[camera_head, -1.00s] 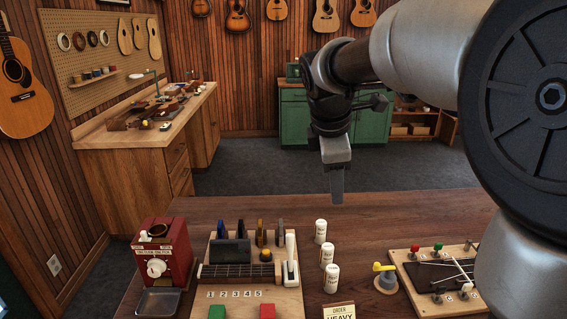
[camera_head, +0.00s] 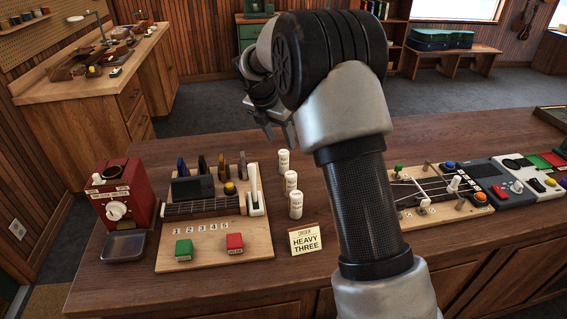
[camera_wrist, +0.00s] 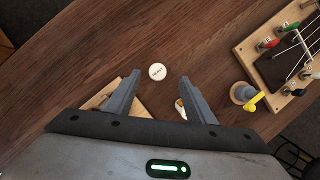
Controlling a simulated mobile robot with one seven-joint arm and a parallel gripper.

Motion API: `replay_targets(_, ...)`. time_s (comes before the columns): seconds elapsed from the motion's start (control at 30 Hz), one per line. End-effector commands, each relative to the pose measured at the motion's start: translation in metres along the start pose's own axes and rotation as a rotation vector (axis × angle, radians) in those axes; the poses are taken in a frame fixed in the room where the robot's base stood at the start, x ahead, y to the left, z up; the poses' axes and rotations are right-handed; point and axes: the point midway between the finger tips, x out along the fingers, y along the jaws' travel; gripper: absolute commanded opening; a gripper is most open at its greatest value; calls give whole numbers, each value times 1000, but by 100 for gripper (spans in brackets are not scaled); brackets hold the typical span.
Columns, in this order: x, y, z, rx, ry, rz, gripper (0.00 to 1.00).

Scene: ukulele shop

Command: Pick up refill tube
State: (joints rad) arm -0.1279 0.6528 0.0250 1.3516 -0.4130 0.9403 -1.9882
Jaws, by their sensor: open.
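Three white labelled refill tubes stand upright in a row on the wooden counter: a far one (camera_head: 284,161), a middle one (camera_head: 290,182) and a near one (camera_head: 296,205). My gripper (camera_head: 280,136) is open and empty above the counter, behind the far tube in the head view. In the wrist view my fingers (camera_wrist: 162,82) are spread apart, and one white tube top (camera_wrist: 157,71) shows just beyond and between their tips. Another tube (camera_wrist: 180,104) is partly hidden by the right finger. An order card (camera_head: 305,239) reads "HEAVY THREE".
Left of the tubes is a wooden board (camera_head: 235,250) with a fretboard, picks and green and red blocks. A red dispenser (camera_head: 127,190) with a metal tray (camera_head: 123,246) stands farther left. A stringed board (camera_head: 415,216) and grey devices (camera_head: 497,176) lie to the right.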

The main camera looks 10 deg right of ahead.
Motion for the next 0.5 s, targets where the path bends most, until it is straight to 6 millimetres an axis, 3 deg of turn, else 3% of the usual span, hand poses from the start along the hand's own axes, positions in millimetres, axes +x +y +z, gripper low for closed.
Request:
replay_targets(0.1,19,0,0,1,1,-2,50)
replay_targets(0.37,33,0,-1,1,0,0,50)
replay_targets(0.5,50,2,-5,0,2,-2,50)
